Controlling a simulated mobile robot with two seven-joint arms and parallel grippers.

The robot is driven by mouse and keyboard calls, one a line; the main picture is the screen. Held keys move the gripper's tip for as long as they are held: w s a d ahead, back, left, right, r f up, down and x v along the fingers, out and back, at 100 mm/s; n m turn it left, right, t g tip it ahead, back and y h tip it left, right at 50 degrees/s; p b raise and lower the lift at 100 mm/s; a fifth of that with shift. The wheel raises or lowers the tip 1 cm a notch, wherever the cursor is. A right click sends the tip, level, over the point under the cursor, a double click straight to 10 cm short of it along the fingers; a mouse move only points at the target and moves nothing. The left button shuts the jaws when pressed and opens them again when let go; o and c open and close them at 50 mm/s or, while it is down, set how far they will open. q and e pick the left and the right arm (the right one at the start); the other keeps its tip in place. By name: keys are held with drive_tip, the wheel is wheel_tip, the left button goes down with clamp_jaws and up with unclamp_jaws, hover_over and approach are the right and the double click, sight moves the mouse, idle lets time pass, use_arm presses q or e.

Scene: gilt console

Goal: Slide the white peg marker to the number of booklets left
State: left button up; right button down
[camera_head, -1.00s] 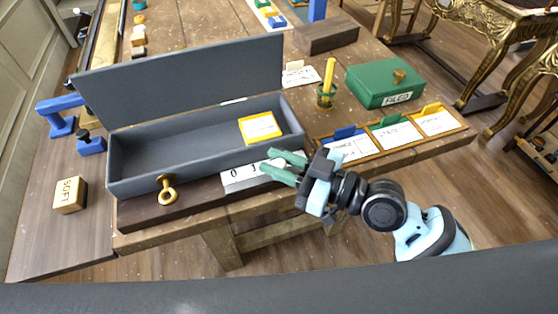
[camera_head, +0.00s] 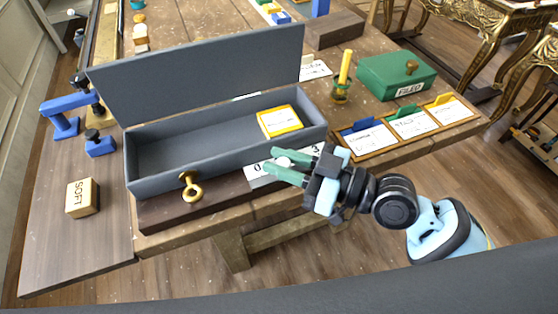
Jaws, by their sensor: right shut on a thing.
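The grey open box (camera_head: 155,180) holds one yellow-edged booklet (camera_head: 280,121) lying at its right end. A white number strip (camera_head: 256,178) lies on the dark ledge in front of the box. A 0 shows at its left end, and part of another number shows at its right end. My right gripper (camera_head: 272,159), with green fingers, reaches over the strip from the right, its fingertips just right of the 0. It is shut on the white peg marker, which is mostly hidden by the fingers. My left gripper is out of view.
A brass eye knob (camera_head: 191,187) stands on the box front, left of the strip. A tray with labelled cards (camera_head: 410,122), a yellow candle-like stick (camera_head: 344,68) and a green box (camera_head: 390,76) stand to the right. A SOFT block (camera_head: 82,198) lies left.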

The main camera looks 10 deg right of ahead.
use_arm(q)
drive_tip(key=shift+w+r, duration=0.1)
use_arm(e)
drive_tip(key=shift+d, duration=0.15)
drive_tip(key=c, duration=1.6)
unclamp_jaws()
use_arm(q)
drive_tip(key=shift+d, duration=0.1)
use_arm(e)
drive_tip(key=shift+o, duration=0.2)
drive_tip(key=shift+s+d+f, duration=0.15)
drive_tip(key=shift+s+d, duration=0.1)
drive_tip(key=shift+d, duration=0.35)
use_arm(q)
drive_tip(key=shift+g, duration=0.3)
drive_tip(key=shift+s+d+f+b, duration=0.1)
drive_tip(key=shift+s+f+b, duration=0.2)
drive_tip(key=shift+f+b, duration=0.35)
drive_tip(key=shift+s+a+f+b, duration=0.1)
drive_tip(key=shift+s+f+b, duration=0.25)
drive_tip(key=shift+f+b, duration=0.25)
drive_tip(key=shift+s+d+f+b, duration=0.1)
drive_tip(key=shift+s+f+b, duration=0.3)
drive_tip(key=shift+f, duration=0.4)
use_arm(e)
drive_tip(key=v, duration=0.6)
drive_tip(key=shift+s+d, duration=0.15)
drive_tip(key=shift+s, duration=0.05)
